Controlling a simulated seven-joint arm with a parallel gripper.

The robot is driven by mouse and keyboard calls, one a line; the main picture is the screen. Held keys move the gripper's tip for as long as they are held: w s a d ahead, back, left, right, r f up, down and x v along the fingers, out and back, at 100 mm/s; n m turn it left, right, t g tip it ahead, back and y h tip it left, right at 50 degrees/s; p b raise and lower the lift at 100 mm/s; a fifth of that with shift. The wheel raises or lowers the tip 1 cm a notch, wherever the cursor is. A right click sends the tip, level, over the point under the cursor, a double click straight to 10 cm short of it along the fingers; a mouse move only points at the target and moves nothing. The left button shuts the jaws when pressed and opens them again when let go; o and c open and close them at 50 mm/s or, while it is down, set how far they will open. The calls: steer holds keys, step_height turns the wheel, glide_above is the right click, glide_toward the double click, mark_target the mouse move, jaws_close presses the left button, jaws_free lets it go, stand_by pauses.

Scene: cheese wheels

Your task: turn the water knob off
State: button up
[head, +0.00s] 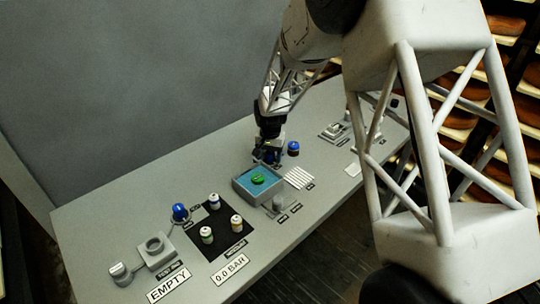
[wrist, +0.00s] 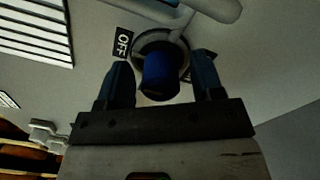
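A blue knob (wrist: 160,75) on a round grey base stands in the middle of the wrist view. An OFF label (wrist: 122,43) is beside it on the left. My gripper (wrist: 160,80) is open, with one finger on each side of the knob; a gap shows on both sides. In the head view my gripper (head: 268,158) is low, just behind the blue basin with a green disc, and it hides most of what is under it. I cannot tell the knob apart there.
The basin (head: 238,184) stands in front of my gripper, with a striped panel (head: 299,178) to its right. A black mat (head: 207,248) with small jars and another blue knob (head: 180,211) are at left.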

mark_target(270, 152)
steer(key=shift+r, duration=0.1)
steer(key=shift+r, duration=3.75)
steer(key=shift+r, duration=0.1)
steer(key=shift+s+d+r, duration=0.15)
steer(key=s+d+r+n+t, duration=0.1)
steer(key=s+d+r, duration=0.65)
steer(key=s, duration=0.25)
steer(key=s+d+r, duration=0.6)
steer(key=s+r, duration=0.2)
steer(key=s, duration=0.2)
steer(key=s+d, duration=0.3)
steer(key=s, duration=0.9)
steer(key=s+d+r+n+t, duration=0.1)
steer(key=s+d, duration=0.3)
steer(key=s, duration=0.9)
steer(key=shift+r+t, duration=0.2)
steer(key=shift+t, duration=0.1)
